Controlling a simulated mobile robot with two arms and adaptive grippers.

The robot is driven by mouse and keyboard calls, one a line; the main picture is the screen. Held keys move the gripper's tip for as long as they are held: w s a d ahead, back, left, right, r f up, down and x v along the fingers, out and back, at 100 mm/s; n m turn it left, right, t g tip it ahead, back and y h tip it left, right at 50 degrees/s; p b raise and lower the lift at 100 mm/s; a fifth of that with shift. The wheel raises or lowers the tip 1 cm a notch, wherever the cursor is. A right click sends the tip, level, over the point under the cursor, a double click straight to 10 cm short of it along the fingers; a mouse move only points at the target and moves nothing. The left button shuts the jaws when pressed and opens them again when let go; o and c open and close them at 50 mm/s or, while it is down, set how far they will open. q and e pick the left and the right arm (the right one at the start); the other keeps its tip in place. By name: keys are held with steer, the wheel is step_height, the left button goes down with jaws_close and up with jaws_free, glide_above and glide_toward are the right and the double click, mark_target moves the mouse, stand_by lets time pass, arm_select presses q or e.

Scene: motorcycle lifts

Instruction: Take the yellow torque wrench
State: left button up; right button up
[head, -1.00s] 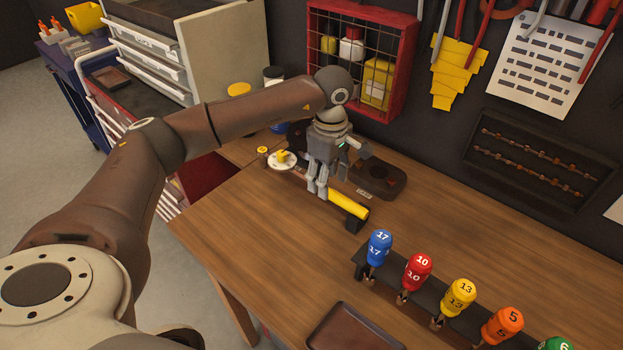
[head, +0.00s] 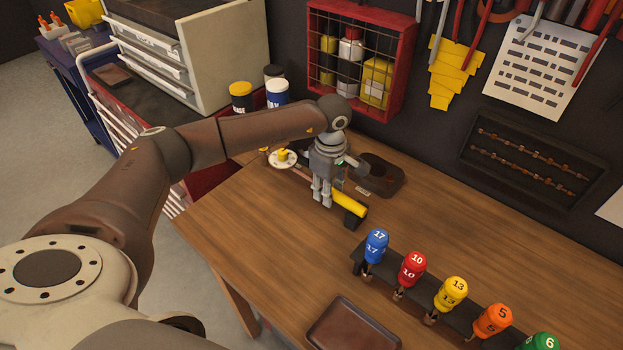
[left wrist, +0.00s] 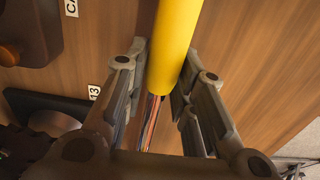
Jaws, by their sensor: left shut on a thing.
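The yellow torque wrench (head: 349,203) lies low over the wooden bench in the head view, its handle with a dark end pointing toward the front right. My left gripper (head: 322,202) is down at the handle and hides part of the wrench. In the left wrist view, the yellow handle (left wrist: 176,35) runs between the two fingers of my left gripper (left wrist: 163,65), which is shut on it. I cannot tell whether the wrench touches the bench. My right gripper is not in view.
Numbered coloured handles, including a blue one (head: 376,247), stand in a dark rack at the front right. A brown tray (head: 353,333) lies before them. A dark tray (head: 382,166) and a white disc (head: 278,164) are near the gripper. A red wall cabinet (head: 401,60) is behind.

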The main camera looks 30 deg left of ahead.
arm_select(q)
jaws_close()
steer(key=shift+r, duration=0.1)
steer(key=shift+w, duration=0.1)
